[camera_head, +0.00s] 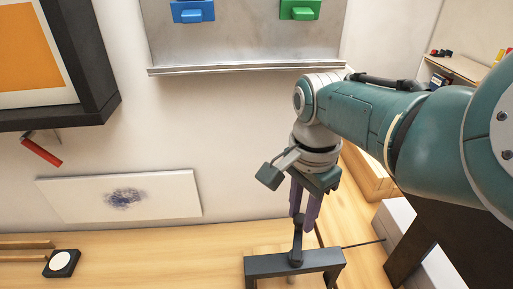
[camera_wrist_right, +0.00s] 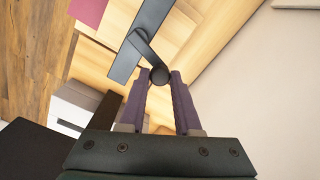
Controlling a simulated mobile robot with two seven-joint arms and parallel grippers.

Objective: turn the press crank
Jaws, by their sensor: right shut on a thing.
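The press (camera_head: 262,268) is a dark bridge-shaped frame on the wooden table at the bottom of the head view. Its dark crank (camera_head: 296,250) rises from the top bar, with the handle end at my right gripper (camera_head: 304,222). That gripper points down with its purple fingers. In the right wrist view the crank arm (camera_wrist_right: 143,48) runs from the press bar (camera_wrist_right: 137,42) to a round dark knob (camera_wrist_right: 160,75). The knob sits between the fingertips of my right gripper (camera_wrist_right: 159,82), which is shut on it. My left gripper is not in view.
A small dark box with a white round top (camera_head: 62,262) and wooden strips (camera_head: 25,245) lie at the table's left. A white panel with a dark smudge (camera_head: 165,205) leans on the wall. Above hangs a metal board (camera_head: 240,40) with blue and green blocks. The table between is clear.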

